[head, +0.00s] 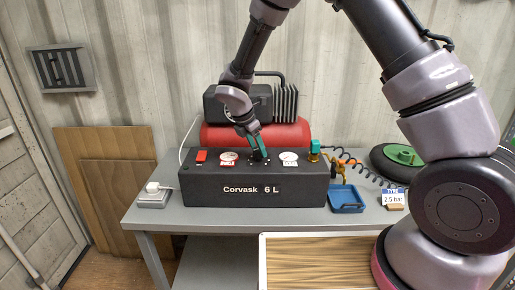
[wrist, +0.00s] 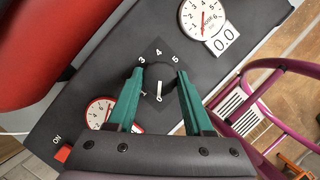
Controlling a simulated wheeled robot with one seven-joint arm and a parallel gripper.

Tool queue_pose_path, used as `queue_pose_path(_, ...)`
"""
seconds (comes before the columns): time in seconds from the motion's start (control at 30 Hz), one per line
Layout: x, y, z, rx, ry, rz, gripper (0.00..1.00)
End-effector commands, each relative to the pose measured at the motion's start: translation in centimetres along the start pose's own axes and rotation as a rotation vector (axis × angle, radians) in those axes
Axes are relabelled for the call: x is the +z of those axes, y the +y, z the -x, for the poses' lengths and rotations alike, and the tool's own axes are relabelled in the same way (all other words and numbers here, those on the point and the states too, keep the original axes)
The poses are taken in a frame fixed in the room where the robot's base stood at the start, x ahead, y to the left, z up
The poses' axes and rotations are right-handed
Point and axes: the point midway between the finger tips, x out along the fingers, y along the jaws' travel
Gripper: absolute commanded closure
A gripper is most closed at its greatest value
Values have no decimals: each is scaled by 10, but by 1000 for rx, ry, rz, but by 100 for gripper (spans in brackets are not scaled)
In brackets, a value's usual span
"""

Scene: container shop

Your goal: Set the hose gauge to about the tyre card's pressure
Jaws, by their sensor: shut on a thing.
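My gripper (wrist: 157,92) is shut on the black regulator knob (wrist: 158,84) on the compressor panel (head: 256,190). The knob stands between the teal fingers. Numbers 3, 4 and 5 show around it, and its white mark is on the side toward the 0. The hose gauge (wrist: 203,18) has a red needle and a readout of 0.0; it also shows in the head view (head: 289,157). The tyre card (head: 393,198) at the right of the bench reads 2.5 bar. In the head view my gripper (head: 259,155) is on the panel top between the two gauges.
A red-rimmed gauge (wrist: 99,112) and a red switch (wrist: 63,154) marked ON are left of the knob. A red tank (head: 210,135) stands behind the panel. A blue tray (head: 346,198), a coiled hose (head: 362,171) and a tyre (head: 385,165) lie to the right.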

Motion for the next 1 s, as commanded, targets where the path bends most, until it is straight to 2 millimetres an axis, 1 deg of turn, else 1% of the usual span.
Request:
queue_pose_path(0.27,0,2,0,-86,1,-207,100)
queue_pose_path(1.0,2,6,-1,-356,2,-858,100)
